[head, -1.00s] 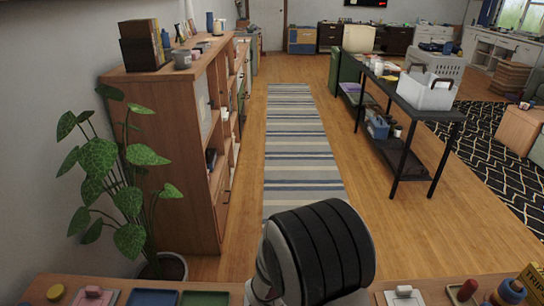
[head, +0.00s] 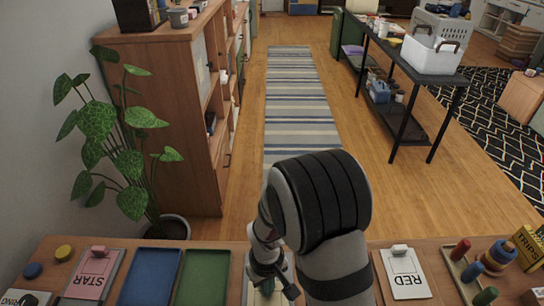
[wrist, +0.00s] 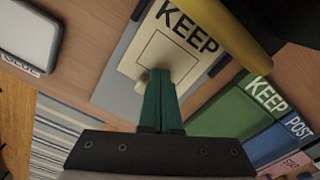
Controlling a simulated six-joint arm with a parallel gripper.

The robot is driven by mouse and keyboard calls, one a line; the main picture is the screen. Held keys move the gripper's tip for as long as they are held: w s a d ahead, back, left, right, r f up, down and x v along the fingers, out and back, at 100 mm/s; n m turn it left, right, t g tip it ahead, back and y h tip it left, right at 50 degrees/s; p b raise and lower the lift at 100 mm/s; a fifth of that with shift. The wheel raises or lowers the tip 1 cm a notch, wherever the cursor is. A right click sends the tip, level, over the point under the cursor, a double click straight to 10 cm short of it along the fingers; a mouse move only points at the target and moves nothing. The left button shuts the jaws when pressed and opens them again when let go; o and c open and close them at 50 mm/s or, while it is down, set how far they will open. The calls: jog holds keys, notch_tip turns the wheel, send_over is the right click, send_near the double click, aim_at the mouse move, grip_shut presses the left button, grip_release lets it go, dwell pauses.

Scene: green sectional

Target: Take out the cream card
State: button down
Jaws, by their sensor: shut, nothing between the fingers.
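The cream card (wrist: 145,62) lies in a grey-blue holder (wrist: 113,82) in the wrist view. It is marked KEEP, with an inner outline and a small pale knob (wrist: 143,77). My gripper (wrist: 160,78) has its teal fingers together and empty, with the tips over the card beside the knob. I cannot tell whether they touch it. In the head view my gripper (head: 270,284) is low over the table's near edge, and my arm hides most of the card there.
A green tray (head: 203,277) marked KEEP and a blue tray (head: 150,277) marked POST lie left of my gripper. Beyond them is a pink STAR card (head: 93,272). A white RED card (head: 405,275) and a peg board (head: 468,275) are right. A yellow-edged dark thing (wrist: 225,30) overhangs the wrist view.

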jog(key=shift+w, duration=1.7)
jog(key=shift+s+r, duration=0.2)
jog(key=shift+r, duration=1.55)
jog(key=shift+s+r, duration=0.15)
jog(key=shift+r, duration=1.6)
jog(key=s+d+r+m, duration=0.5)
jog(key=s+r, duration=0.2)
jog(key=r, duration=0.2)
jog(key=s+d+r+m+y, duration=0.1)
jog(key=s+r+m, duration=0.1)
jog(key=s, duration=0.5)
jog(key=s+d+r+m, duration=0.1)
jog(key=s+r+m, duration=0.1)
jog(key=s+m, duration=0.2)
jog(key=s, duration=0.3)
jog(key=shift+s+d+m+y, duration=0.15)
jog(key=shift+d+m+y, duration=0.15)
jog(key=shift+y, duration=0.1)
jog(key=c, duration=0.7)
grip_release()
